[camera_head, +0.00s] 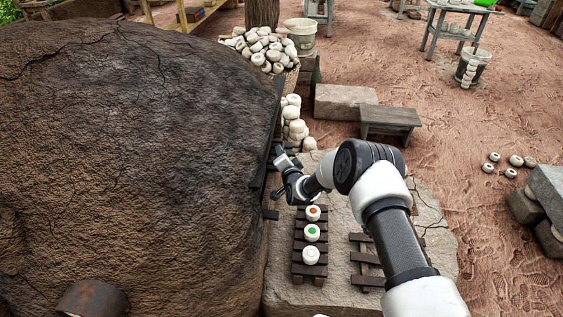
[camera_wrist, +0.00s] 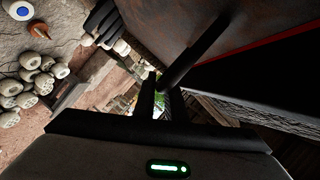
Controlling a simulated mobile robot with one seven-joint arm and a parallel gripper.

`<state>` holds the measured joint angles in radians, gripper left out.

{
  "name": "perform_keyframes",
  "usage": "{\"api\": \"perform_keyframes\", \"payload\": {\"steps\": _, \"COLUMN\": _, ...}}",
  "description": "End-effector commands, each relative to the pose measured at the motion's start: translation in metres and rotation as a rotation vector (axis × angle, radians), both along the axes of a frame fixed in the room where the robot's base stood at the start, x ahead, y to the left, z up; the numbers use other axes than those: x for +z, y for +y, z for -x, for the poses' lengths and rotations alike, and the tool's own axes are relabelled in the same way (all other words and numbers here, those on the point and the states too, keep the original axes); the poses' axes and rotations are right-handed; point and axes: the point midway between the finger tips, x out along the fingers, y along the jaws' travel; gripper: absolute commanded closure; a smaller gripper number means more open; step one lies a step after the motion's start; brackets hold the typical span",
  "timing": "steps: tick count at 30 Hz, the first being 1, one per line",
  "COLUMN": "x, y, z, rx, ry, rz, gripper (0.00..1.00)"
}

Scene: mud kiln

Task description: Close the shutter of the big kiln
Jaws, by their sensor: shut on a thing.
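The big kiln (camera_head: 130,150) is a large brown, cracked mud dome filling the left of the head view. My gripper (camera_head: 279,160) is at its right side, beside the dark edge of the kiln front. In the wrist view my gripper (camera_wrist: 163,98) is shut around a dark bar (camera_wrist: 196,50), which appears to be the shutter handle. The bar runs up to a dark brown panel (camera_wrist: 255,32), probably the shutter. A thin red-orange strip runs along the panel's lower edge. The head view does not show the kiln mouth, so how far the shutter stands open cannot be told.
A stone slab (camera_head: 340,215) lies below my arm. A wooden rack (camera_head: 297,268) there holds white pots with orange and green marks; another rack (camera_head: 362,238) looks empty. A basket of white pots (camera_head: 262,45), a stone block (camera_head: 340,101) and a bench (camera_head: 390,118) stand behind. Open ground lies right.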

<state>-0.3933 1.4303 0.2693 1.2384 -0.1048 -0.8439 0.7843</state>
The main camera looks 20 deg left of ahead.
Motion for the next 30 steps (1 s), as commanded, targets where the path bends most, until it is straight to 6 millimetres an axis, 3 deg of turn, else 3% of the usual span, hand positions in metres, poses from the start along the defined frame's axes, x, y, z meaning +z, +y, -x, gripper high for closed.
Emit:
{"api": "perform_keyframes", "payload": {"steps": 1, "x": 0.016, "y": 0.002, "z": -0.003, "rx": -0.002, "ry": -0.011, "rz": -0.01, "gripper": 1.0}}
{"api": "perform_keyframes", "payload": {"steps": 4, "x": 0.023, "y": 0.002, "z": -0.003, "rx": -0.002, "ry": -0.012, "rz": -0.01, "gripper": 1.0}}
{"api": "perform_keyframes", "payload": {"steps": 18, "x": 0.03, "y": 0.003, "z": -0.004, "rx": -0.001, "ry": -0.015, "rz": -0.012, "gripper": 1.0}}
{"api": "perform_keyframes", "payload": {"steps": 19, "x": 0.03, "y": 0.003, "z": -0.004, "rx": -0.001, "ry": -0.016, "rz": -0.011, "gripper": 0.84}}
{"api": "perform_keyframes", "payload": {"steps": 21, "x": 0.03, "y": 0.003, "z": -0.004, "rx": -0.001, "ry": -0.015, "rz": -0.011, "gripper": 0.72}}
{"api": "perform_keyframes", "payload": {"steps": 30, "x": 0.024, "y": 0.001, "z": -0.002, "rx": -0.001, "ry": -0.007, "rz": -0.004, "gripper": 0.71}}
